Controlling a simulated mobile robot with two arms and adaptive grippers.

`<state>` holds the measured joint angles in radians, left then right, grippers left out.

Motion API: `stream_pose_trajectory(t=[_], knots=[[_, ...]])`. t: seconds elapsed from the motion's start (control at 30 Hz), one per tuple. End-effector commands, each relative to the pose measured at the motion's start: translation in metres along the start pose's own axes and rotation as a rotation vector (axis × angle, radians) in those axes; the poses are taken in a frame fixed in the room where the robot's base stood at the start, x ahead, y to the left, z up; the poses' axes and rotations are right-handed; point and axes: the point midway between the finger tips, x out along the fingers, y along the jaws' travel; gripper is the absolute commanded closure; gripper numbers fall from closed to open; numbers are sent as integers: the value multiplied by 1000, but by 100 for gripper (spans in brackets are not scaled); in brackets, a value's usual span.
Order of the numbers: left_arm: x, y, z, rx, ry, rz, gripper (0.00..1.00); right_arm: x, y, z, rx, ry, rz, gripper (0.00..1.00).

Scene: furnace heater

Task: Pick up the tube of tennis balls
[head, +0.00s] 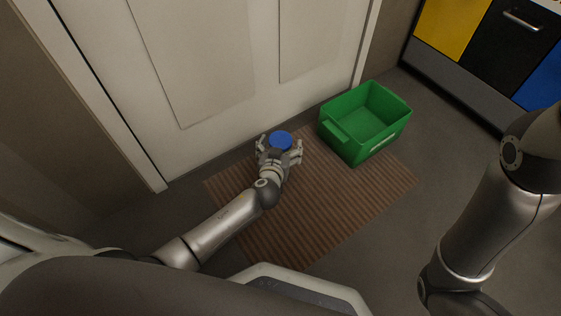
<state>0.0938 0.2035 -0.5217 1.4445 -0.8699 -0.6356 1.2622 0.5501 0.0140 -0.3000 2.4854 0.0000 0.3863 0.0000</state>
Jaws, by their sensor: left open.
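The tube of tennis balls shows only as a round blue lid (280,140), seen from above, near the white door. The lower part of the tube is hidden by my gripper. My left gripper (280,151) is open at the tube, with one finger on the left and one on the right of the blue lid. I cannot tell whether the fingers touch it. My right arm is at the right of the view, and its gripper is out of view.
A green open bin (352,148) stands right of the tube, partly on the brown striped mat (318,215). A white panelled door (200,85) is just behind the tube. A cabinet (490,45) with yellow, black and blue fronts stands at the upper right. Grey floor is clear right of the mat.

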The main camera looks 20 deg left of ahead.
Motion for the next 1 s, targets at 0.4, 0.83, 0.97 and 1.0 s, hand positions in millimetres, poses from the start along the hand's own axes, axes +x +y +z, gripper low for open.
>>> stream_pose_trajectory(t=[0.4, 0.83, 0.97, 1.0], knots=[[0, 0, -1, 0, 0, 0, 39, 1, 0, 0, 0, 0, 0, 0], [0, 0, -2, 0, 2, 0, 87, 0, 0, 0, 1, 0, 0, 0], [0, 0, -2, 0, 2, 0, 87, 0, 0, 0, 1, 0, 0, 0], [0, 0, -2, 0, 2, 0, 87, 1, 0, 0, 1, 0, 0, 0]])
